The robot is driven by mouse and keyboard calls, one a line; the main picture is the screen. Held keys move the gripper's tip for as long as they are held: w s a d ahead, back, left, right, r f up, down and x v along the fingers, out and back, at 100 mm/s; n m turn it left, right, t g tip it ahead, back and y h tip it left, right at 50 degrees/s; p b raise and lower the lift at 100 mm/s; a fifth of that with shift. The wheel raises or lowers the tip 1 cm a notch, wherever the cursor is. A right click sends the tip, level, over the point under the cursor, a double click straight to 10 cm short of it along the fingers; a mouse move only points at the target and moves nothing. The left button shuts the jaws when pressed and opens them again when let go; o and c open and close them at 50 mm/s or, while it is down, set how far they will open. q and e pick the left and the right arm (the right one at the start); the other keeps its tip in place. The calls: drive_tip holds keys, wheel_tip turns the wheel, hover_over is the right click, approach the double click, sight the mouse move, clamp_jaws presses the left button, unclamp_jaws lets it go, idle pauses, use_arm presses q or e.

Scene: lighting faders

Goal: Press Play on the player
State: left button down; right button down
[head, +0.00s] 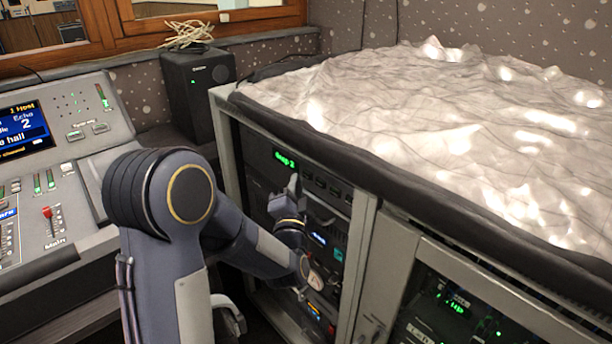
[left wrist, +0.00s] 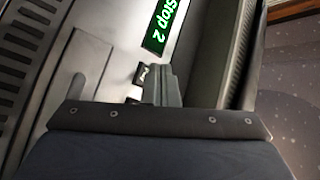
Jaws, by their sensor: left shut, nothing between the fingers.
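The player (head: 318,182) is the dark top unit in the rack, with a lit green display (head: 285,160). In the left wrist view the display (left wrist: 163,24) reads "stop 2". My left gripper (head: 293,184) is shut and empty, with its fingers pointing up at the player's front just below the display. In the left wrist view the closed fingers (left wrist: 160,78) lie over the panel beside a small dark button (left wrist: 142,76) with light marking, partly hidden by them. I cannot tell whether the fingertips touch it. My right gripper is out of view.
The rack (head: 361,255) holds other lit units below the player. A crumpled pale cover (head: 430,120) lies on top of it. A lighting desk (head: 85,150) with faders stands at the left, and a black speaker (head: 198,90) behind.

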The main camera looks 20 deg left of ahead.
use_arm(q)
drive_tip(key=shift+w, duration=0.15)
drive_tip(key=shift+w+d, duration=0.15)
drive_tip(key=shift+w, duration=0.1)
drive_tip(key=shift+w+d, duration=0.15)
drive_tip(key=shift+w, duration=0.15)
idle(0.7)
drive_tip(key=shift+s+b, duration=0.15)
drive_tip(key=shift+b, duration=0.15)
drive_tip(key=shift+s+a, duration=0.3)
drive_tip(key=shift+s, duration=0.25)
drive_tip(key=s, duration=0.1)
drive_tip(key=s+a, duration=0.1)
drive_tip(key=s, duration=0.1)
drive_tip(key=s+a+b, duration=0.1)
drive_tip(key=shift+s, duration=0.3)
